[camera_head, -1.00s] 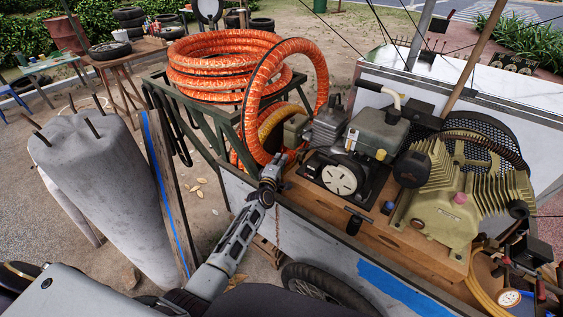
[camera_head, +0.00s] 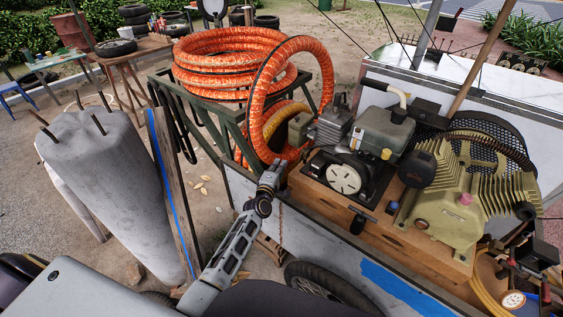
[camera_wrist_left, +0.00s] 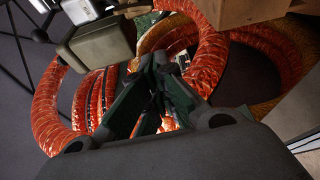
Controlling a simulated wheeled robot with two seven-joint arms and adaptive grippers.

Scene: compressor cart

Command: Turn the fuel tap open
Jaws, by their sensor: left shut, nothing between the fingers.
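The small engine (camera_head: 344,174) sits on the wooden deck of the cart, with its grey-green fuel tank (camera_head: 383,132) above. I cannot pick out the fuel tap; it is too small or hidden. My left gripper (camera_head: 277,166) is shut and empty at the cart's left edge, left of the engine and in front of the orange hose. In the left wrist view the dark fingers (camera_wrist_left: 158,62) come together, with a beige box-shaped part (camera_wrist_left: 100,45) to their upper left and the hose behind. My right gripper is not in view.
Orange hose coils (camera_head: 225,65) lie on a green metal rack, with one loop (camera_head: 322,75) hanging near my gripper. The ribbed compressor (camera_head: 445,215) stands right of the engine. The cart's side wall (camera_head: 330,235) is below the deck.

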